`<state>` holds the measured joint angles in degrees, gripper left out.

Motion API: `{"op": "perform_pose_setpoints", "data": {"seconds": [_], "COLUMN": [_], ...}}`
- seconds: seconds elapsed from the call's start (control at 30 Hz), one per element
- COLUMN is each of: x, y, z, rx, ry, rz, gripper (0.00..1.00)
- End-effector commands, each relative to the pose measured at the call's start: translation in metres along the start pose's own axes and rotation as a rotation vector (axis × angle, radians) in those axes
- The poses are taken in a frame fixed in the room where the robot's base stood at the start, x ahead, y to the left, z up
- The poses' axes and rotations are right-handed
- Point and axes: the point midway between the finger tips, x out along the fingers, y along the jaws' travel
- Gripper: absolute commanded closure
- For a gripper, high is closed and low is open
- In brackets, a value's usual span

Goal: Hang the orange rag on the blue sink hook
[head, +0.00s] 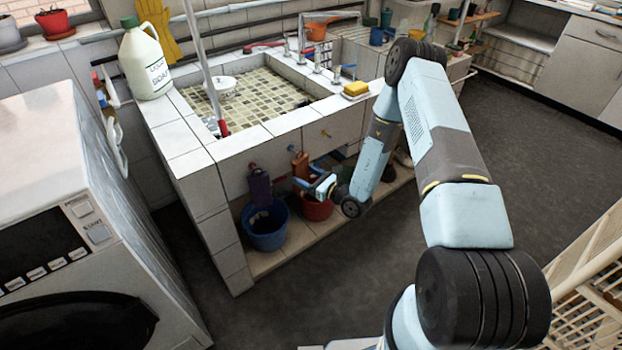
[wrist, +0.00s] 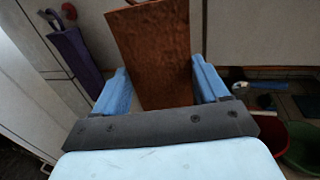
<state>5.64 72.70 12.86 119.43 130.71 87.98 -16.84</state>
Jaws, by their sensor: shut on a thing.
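The orange rag (head: 300,164) hangs upright in front of the sink's tiled front wall. In the wrist view the rag (wrist: 152,45) lies between the two blue fingers of my gripper (wrist: 158,70) and rises out of the top of the picture. My gripper (head: 309,182) is shut on it, at its lower part in the head view. The rag's upper end is close to the sink front; I cannot tell whether it touches a hook.
A purple rag (head: 260,187) hangs left of the orange one, below a red hook (wrist: 69,12). A yellow hook (head: 326,134) is to the right. A blue bucket (head: 266,238) and a red bucket (head: 318,208) stand on the shelf below. A yellow sponge (head: 356,89) lies on the rim.

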Motion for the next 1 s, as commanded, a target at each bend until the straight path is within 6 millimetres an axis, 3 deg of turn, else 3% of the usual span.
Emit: {"op": "perform_pose_setpoints", "data": {"seconds": [0.5,1.0], "x": [0.022,0.026], "y": [-0.005,-0.007], "z": [-0.007,-0.014], "rx": [0.001,0.001], "ry": [0.000,0.000], "rz": [0.001,0.000], "gripper": [0.57,0.57]}}
